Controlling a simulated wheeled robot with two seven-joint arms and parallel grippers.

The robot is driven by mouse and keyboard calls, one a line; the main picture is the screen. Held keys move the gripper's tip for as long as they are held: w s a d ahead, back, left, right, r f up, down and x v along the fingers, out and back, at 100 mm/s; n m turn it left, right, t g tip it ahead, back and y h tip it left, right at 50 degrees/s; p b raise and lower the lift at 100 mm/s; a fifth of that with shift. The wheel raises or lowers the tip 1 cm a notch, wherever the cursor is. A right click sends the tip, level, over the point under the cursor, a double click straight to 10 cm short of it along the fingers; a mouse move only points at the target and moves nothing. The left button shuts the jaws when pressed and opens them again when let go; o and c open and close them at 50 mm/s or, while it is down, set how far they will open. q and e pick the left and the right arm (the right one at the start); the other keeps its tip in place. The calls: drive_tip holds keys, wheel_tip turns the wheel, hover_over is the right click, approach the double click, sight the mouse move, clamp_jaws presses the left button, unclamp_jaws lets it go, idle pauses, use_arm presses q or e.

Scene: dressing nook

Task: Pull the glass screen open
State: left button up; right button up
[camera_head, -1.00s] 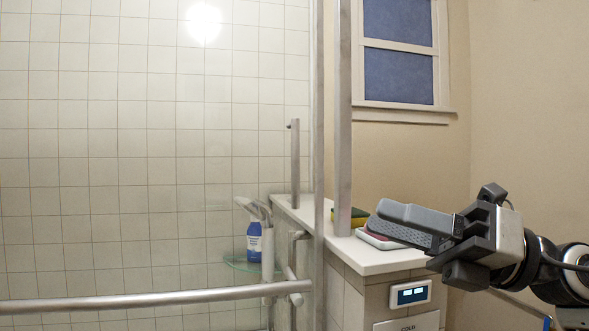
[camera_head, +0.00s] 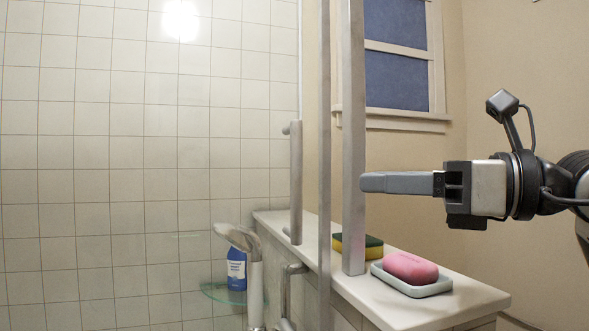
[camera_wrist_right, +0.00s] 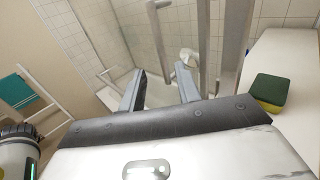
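The clear glass screen (camera_head: 150,150) fills the left of the head view, with tiled wall showing through it. A thin metal upright (camera_head: 324,120) stands near its right side. A short vertical bar handle (camera_head: 296,180) is left of that upright. My right gripper (camera_head: 364,182) comes in from the right at handle height, its fingertips just right of a thick metal post (camera_head: 353,100) in the picture. In the right wrist view its two fingers (camera_wrist_right: 162,88) are apart with nothing between them; a metal bar (camera_wrist_right: 158,38) lies beyond. My left gripper is not in view.
A white ledge (camera_head: 470,297) below my right gripper holds a pink soap (camera_head: 410,267) on a dish (camera_head: 412,287) and a yellow-green sponge (camera_head: 373,246). A blue bottle (camera_head: 237,270) stands behind the glass. A green towel (camera_wrist_right: 16,88) hangs on a rack in the wrist view.

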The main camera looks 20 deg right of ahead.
drive_tip(key=p, duration=0.3)
hover_over(295, 233)
drive_tip(key=shift+w+d, duration=0.2)
drive_tip(key=shift+w, duration=0.2)
clamp_jaws()
